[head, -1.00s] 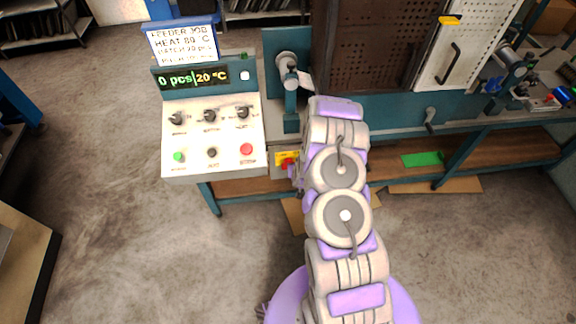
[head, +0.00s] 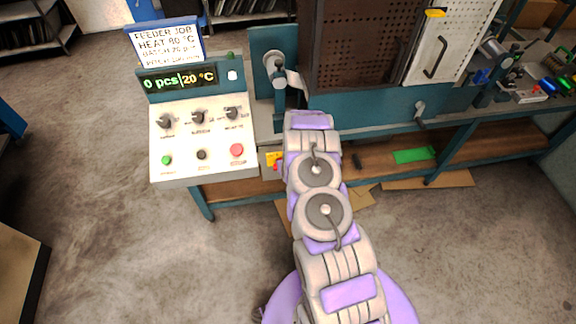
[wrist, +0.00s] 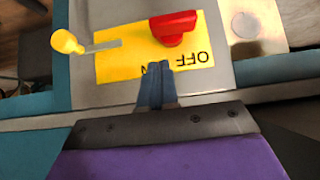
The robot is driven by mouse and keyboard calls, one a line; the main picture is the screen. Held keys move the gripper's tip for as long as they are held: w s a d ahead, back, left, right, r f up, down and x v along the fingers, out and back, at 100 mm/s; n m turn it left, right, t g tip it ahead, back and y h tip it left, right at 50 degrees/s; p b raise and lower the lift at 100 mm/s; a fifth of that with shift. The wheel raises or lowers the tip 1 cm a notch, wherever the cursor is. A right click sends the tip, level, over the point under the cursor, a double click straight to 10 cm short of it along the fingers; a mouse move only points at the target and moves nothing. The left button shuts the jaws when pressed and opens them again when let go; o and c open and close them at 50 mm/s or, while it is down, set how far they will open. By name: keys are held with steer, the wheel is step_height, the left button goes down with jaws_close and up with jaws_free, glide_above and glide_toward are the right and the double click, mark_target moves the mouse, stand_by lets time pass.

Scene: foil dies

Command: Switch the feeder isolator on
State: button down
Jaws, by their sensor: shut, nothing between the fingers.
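The feeder isolator is a red handle (wrist: 175,28) on a yellow plate (wrist: 118,65) marked OFF, seen close up in the wrist view. A second marking on the plate is mostly hidden behind my fingertips. My gripper (wrist: 157,72) is shut and empty, with its fingertips over the lower edge of the plate, just below the red handle in the picture. I cannot tell if the fingertips touch the plate. In the head view the yellow plate (head: 272,158) shows in part at the bench front, with my arm hiding the rest and my gripper.
A yellow knob (wrist: 66,41) on a metal stem reaches over the plate's left side. A control panel (head: 203,140) with knobs, buttons and a display stands left of my arm. The bench's lower shelf (head: 385,160) holds a green sheet (head: 415,155). Open floor lies to the left.

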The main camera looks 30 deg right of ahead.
steer(key=shift+w+d+f+b, duration=0.1)
steer(key=shift+w+f+b, duration=0.15)
steer(key=shift+f, duration=0.6)
steer(key=shift+w+d+f+b, duration=0.1)
steer(key=shift+f+b, duration=0.1)
steer(key=shift+f, duration=0.6)
steer(key=shift+w+f+b, duration=0.2)
steer(key=shift+f+b, duration=0.05)
steer(key=shift+f, duration=0.6)
steer(key=shift+s+d, duration=0.1)
steer(key=shift+s, duration=0.1)
